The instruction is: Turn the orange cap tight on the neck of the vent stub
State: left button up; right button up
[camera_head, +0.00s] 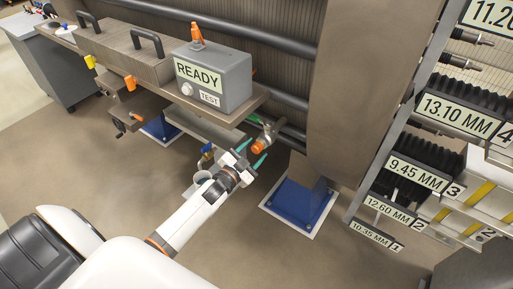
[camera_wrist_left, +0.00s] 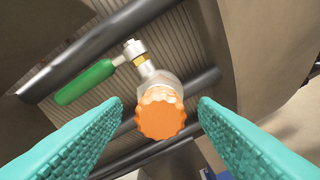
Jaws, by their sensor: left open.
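The orange cap (camera_wrist_left: 160,114) sits on the end of the vent stub (camera_wrist_left: 154,80) in the left wrist view, its scalloped face toward the camera. In the head view the cap (camera_head: 259,147) shows small at the end of the stub. How tightly it is seated cannot be told. My left gripper (camera_head: 256,153) is open, its teal fingers on either side of the cap in the wrist view, with gaps on both sides and no contact seen. A valve with a green handle (camera_wrist_left: 84,82) is on the stub behind the cap. My right gripper is not in view.
A grey box marked READY (camera_head: 213,78) stands on the shelf above. Dark pipes (camera_head: 285,98) run behind the stub. A blue column foot (camera_head: 299,202) is to the right, and a rack with labelled slots (camera_head: 420,175) stands further right.

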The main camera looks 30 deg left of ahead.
pick_arm(q)
jog(key=shift+s, duration=0.1)
jog(key=s+a, duration=0.1)
jog(key=s, duration=1)
jog(key=shift+s, duration=0.4)
jog(key=s+d+f+n+g+y, duration=0.15)
jog(key=s+f+g, duration=0.3)
jog(key=f, duration=0.85)
jog(key=s+d+f+n+g+y, duration=0.1)
jog(key=s+f+n+g, duration=0.15)
jog(key=s+f, duration=0.7)
jog(key=s+d+f+g, duration=0.3)
jog(key=s+f+g, duration=0.2)
jog(key=s+f, duration=0.5)
jog(key=s+d+f+g, duration=0.4)
jog(key=s+f+g, duration=0.1)
jog(key=s+f, duration=0.5)
jog(key=shift+s+f+n+h, duration=0.3)
jog(key=shift+s+n+h, duration=0.15)
jog(key=shift+s, duration=0.75)
